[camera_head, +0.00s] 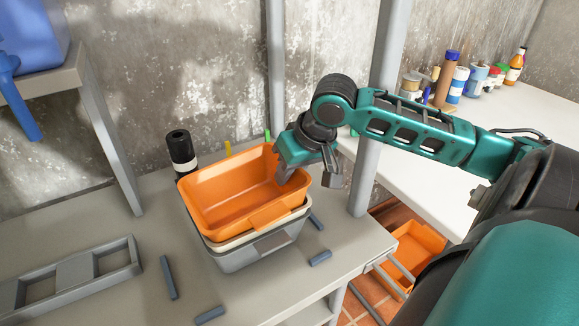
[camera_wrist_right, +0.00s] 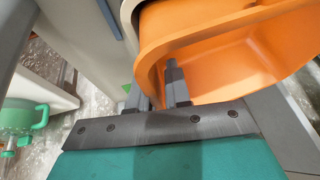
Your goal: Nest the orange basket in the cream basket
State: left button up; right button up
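The orange basket (camera_head: 225,215) is over the cream basket (camera_head: 236,242) on the grey table. Its rim stands above the cream rim, and its lower part is hidden, so I cannot tell how deep it sits. The cream basket shows only as a pale rim above a grey basket (camera_head: 262,254). My right gripper (camera_head: 283,176) is at the orange basket's far right rim. In the right wrist view its fingers (camera_wrist_right: 160,90) lie close together on either side of the orange wall (camera_wrist_right: 215,65), shut on it. My left gripper is not in view.
A black bottle (camera_head: 181,152) stands behind the baskets. A grey frame (camera_head: 75,275) and several grey bars (camera_head: 168,277) lie around them. A grey post (camera_head: 372,140) rises at the right. Another orange container (camera_head: 415,252) is lower right.

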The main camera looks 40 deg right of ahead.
jog(key=shift+o, duration=1.4)
jog(key=shift+s+f, duration=0.25)
jog(key=shift+f, duration=0.4)
jog(key=shift+s+r, duration=0.15)
jog(key=shift+r, duration=0.25)
jog(key=w+a+p+v, duration=0.1)
jog(key=p+v, duration=0.2)
jog(key=v, duration=1)
jog(key=shift+d+r, duration=0.2)
jog(key=shift+d, duration=0.25)
